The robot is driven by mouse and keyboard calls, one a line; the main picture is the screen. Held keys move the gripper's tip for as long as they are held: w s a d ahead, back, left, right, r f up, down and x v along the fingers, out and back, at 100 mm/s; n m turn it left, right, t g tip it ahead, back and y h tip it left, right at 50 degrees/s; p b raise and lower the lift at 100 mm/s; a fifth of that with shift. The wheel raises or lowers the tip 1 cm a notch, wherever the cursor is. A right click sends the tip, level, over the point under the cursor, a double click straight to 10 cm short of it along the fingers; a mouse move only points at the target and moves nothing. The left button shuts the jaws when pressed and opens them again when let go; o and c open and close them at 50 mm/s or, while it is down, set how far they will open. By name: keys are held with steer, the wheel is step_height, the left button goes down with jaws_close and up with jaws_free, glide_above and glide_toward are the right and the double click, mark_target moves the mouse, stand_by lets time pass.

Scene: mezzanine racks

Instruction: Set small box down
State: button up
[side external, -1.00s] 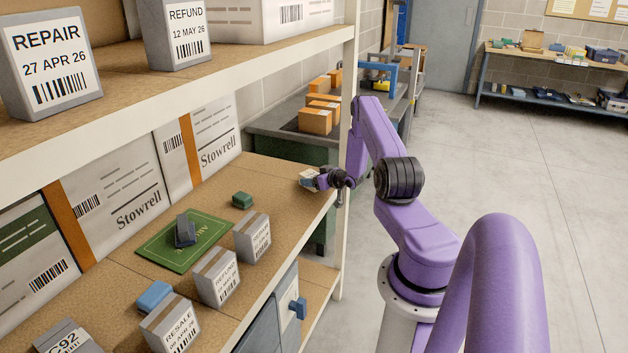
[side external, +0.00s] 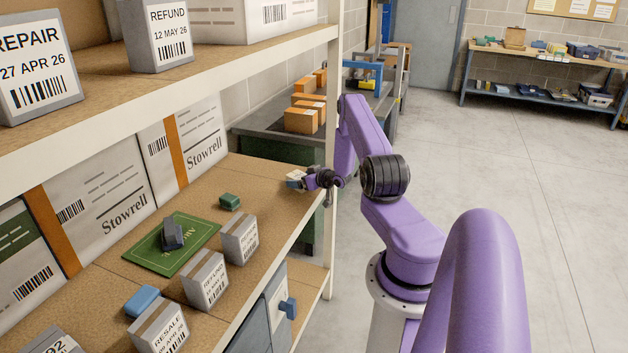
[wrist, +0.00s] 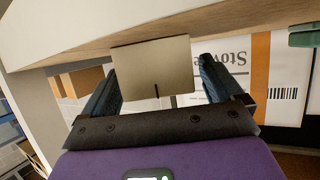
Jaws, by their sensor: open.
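The small box (side external: 296,179), with pale and tan sides, is at the far end of the middle shelf (side external: 262,178), near its front edge. It also shows in the wrist view as a pale tan block (wrist: 150,62) with a dark slit. My gripper (side external: 304,182) is open, with its two dark fingers on either side of the box. In the wrist view, a narrow gap shows between the box and the right finger (wrist: 222,80); contact at the left finger (wrist: 103,95) is unclear. The box's underside is hidden, so I cannot tell whether it rests fully on the shelf.
A dark green block (side external: 230,201), a green mat (side external: 172,243) with a grey item on it, and several labelled grey boxes (side external: 240,238) occupy the nearer shelf. Large Stowrell cartons (side external: 195,140) line the back. A shelf post (side external: 331,130) stands close to my gripper.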

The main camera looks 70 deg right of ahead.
steer(key=v, duration=1.1)
steer(key=w+a+r+n+g+y, duration=0.2)
steer(key=w+a+r+n, duration=0.2)
steer(key=w+a, duration=0.5)
steer(key=w+a+r+n+g+y, duration=0.2)
steer(key=w+a+r+n+y, duration=0.3)
steer(key=a, duration=0.9)
steer(key=a+r, duration=0.1)
steer(key=a, duration=0.2)
steer(key=a+r+g+h, duration=0.1)
steer(key=a, duration=0.3)
steer(key=s+a+r+g, duration=0.1)
steer(key=a, duration=0.3)
steer(key=shift+h, duration=0.3)
steer(key=s+a+r+n+g, duration=0.2)
steer(key=s+a+r+n, duration=0.1)
steer(key=s+a, duration=0.55)
steer(key=s+a+r+n+g, duration=0.2)
steer(key=s+a+r, duration=0.1)
steer(key=s, duration=0.7)
steer(key=s+a+r+n+g, duration=0.2)
steer(key=s+a+r+n, duration=0.1)
steer(key=s, duration=0.8)
steer(key=shift+s+a, duration=0.2)
steer(key=shift+a, duration=0.5)
